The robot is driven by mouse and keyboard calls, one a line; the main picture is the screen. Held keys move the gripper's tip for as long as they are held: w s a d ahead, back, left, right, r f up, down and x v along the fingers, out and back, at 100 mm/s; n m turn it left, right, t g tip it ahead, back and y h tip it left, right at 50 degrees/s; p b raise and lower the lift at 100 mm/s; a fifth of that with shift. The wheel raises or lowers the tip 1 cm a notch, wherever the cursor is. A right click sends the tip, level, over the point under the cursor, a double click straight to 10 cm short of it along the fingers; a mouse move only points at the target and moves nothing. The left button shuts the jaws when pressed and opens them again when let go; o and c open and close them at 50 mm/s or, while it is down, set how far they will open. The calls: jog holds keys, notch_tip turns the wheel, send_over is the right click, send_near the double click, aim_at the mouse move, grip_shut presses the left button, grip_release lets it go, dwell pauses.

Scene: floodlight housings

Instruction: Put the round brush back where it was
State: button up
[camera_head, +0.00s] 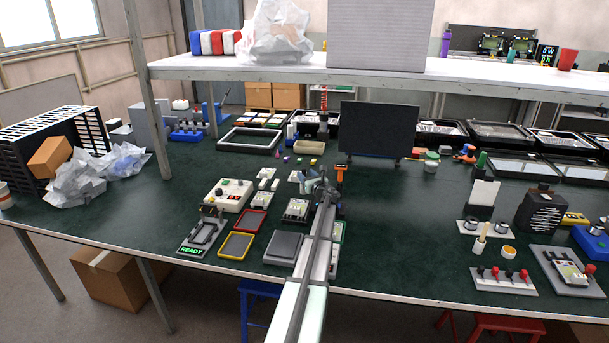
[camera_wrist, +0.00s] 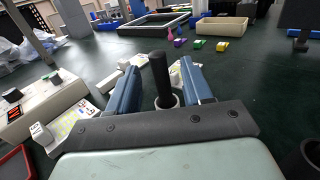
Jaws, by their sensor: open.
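In the wrist view, a black upright handle (camera_wrist: 160,84) stands between the two blue fingers of my gripper (camera_wrist: 159,66). Its lower end meets a pale ring or cup (camera_wrist: 174,101) on the green table. It looks like the round brush, but no bristles show, so I cannot be sure. The fingers are apart, one on each side of the handle, with a gap visible. In the head view my gripper (camera_head: 322,188) is low over the middle of the table, and my arm hides most of what is there.
A control box (camera_head: 228,194) and red (camera_head: 250,222) and yellow (camera_head: 236,245) trays lie left of my gripper. A dark upright panel (camera_head: 380,130) stands behind it. In the wrist view, small coloured blocks (camera_wrist: 200,43) and a tan bin (camera_wrist: 221,29) lie ahead. Open table lies to the right.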

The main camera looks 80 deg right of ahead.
jog(key=v, duration=0.9)
jog(key=shift+s+a, duration=0.1)
jog(key=shift+a, duration=0.05)
